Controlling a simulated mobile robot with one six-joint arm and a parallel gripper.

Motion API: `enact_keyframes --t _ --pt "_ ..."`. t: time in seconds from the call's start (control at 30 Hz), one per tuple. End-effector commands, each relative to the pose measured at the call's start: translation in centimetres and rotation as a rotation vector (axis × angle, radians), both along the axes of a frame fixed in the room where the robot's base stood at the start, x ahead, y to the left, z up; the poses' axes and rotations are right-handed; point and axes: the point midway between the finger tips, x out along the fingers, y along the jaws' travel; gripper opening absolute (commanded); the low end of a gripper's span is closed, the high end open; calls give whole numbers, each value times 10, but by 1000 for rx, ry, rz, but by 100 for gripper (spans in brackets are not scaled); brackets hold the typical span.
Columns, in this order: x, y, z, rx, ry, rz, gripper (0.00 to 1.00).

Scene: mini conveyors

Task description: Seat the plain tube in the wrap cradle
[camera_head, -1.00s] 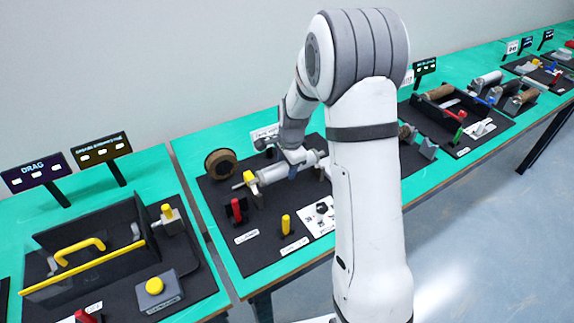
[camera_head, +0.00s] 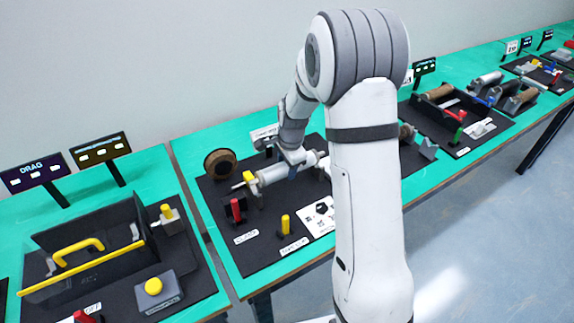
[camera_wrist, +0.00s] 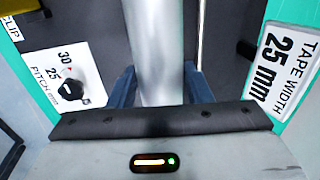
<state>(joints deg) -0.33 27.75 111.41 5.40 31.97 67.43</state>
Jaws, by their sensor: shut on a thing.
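The plain tube (camera_wrist: 155,40) is a smooth grey cylinder. In the wrist view it runs up the middle, between the two blue-grey fingers of my gripper (camera_wrist: 158,82), which is shut on it. In the head view the tube (camera_head: 275,175) lies roughly level above the dark board, with my gripper (camera_head: 294,162) over its middle. A yellow piece (camera_head: 249,177) and a thin rod are at the tube's left end.
A brown tape roll (camera_head: 220,164) stands behind left. A red lever (camera_head: 236,211) and a yellow lever (camera_head: 285,224) stand at the front. A pitch dial (camera_wrist: 70,88) and a tape width label (camera_wrist: 283,68) flank the tube. A dark walled fixture (camera_head: 90,235) is on the left table.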

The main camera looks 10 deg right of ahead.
Motion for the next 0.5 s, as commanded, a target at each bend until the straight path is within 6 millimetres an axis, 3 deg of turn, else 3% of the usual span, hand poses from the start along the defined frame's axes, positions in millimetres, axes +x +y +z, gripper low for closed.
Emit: enact_keyframes --t 0.5 --pt "0 0 -13 0 -1 0 2"
